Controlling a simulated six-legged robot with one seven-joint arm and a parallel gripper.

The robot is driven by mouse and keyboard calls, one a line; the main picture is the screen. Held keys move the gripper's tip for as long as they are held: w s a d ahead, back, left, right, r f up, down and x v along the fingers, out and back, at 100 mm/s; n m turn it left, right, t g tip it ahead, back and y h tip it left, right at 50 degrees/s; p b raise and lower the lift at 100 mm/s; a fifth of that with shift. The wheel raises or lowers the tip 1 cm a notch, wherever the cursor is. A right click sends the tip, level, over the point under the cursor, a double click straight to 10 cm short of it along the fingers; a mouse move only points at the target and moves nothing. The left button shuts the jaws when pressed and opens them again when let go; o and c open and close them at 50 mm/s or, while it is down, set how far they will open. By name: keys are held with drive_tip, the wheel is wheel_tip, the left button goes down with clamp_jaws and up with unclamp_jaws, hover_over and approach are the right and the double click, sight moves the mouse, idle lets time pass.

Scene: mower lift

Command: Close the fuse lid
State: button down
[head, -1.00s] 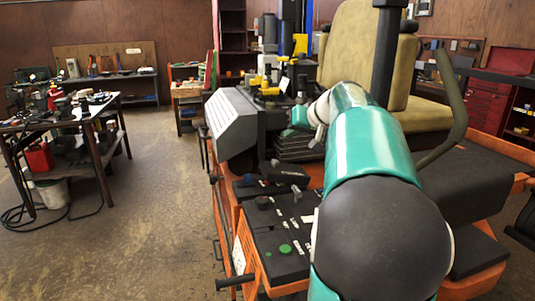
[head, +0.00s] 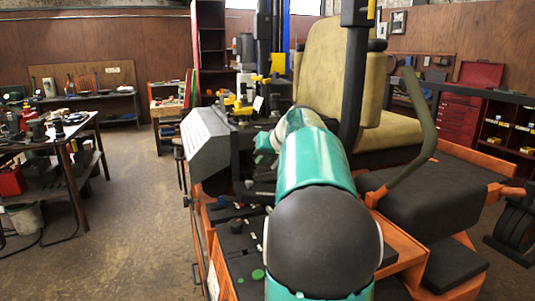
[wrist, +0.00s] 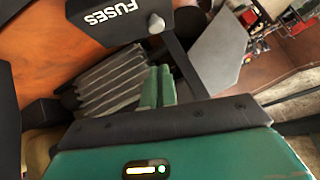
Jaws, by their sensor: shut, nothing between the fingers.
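The fuse lid (wrist: 118,20) is a black panel with white "FUSES" lettering, upside down at the top of the wrist view. A pale round knob (wrist: 155,24) shows at its right end. I cannot tell how far the lid stands open, and I cannot pick it out in the head view. My gripper (wrist: 158,72) has green fingers pressed together and empty. In the wrist view they appear below the lid, apart from it in the picture, beside a grey ribbed part (wrist: 112,80). In the head view my arm hides much of that area.
The orange mower has a black control panel (head: 240,245), a tan seat (head: 325,62), a grey hood (head: 205,140) and a green-grey bar (head: 420,120). A dark lift post (head: 355,80) stands close to my arm. A cluttered workbench (head: 50,145) is at left. The floor (head: 130,210) between is clear.

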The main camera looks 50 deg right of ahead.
sight(243, 188)
drive_tip(key=x, duration=0.3)
drive_tip(key=shift+w+f, duration=0.2)
drive_tip(key=shift+w, duration=0.05)
drive_tip(key=shift+a+f, duration=0.25)
drive_tip(key=shift+f, duration=0.35)
drive_tip(key=shift+a+f, duration=0.25)
drive_tip(key=shift+f, duration=0.35)
drive_tip(key=shift+w+f, duration=0.2)
drive_tip(key=shift+f, duration=0.35)
drive_tip(key=shift+s+a, duration=0.1)
drive_tip(key=shift+f, duration=0.1)
drive_tip(key=shift+w+a+f+h, duration=0.25)
drive_tip(key=shift+w+a+h, duration=0.05)
drive_tip(key=shift+a, duration=0.05)
drive_tip(key=shift+w+a+f, duration=0.4)
drive_tip(key=shift+a+f, duration=0.4)
drive_tip(key=shift+f, duration=0.35)
